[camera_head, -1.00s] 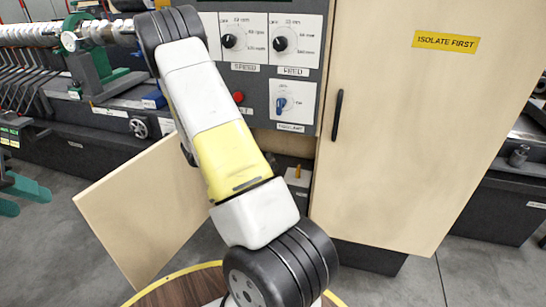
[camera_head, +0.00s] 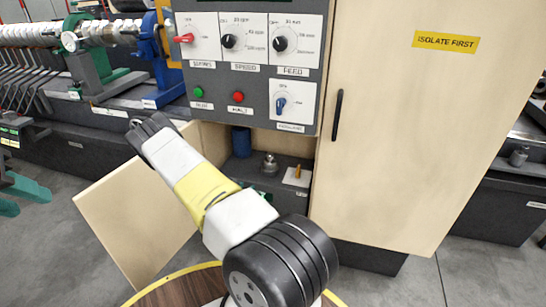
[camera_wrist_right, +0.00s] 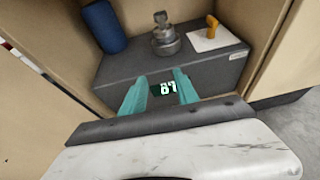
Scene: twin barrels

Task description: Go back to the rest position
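My right gripper shows in the right wrist view (camera_wrist_right: 160,80) with its two teal fingers apart and nothing between them. It faces a dark box (camera_wrist_right: 200,72) inside the open cabinet, and lit digits show behind the fingers. In the head view my right arm crosses the lower middle, and only bits of teal (camera_head: 262,198) show beside it, most of that gripper being hidden. My left gripper (camera_head: 32,200) is at the left edge of the head view, its teal fingers apart and empty, the rest cut off.
The cabinet door (camera_head: 140,205) stands open at the left. The control panel (camera_head: 250,80) hangs above. A closed door (camera_head: 410,150) is at the right.

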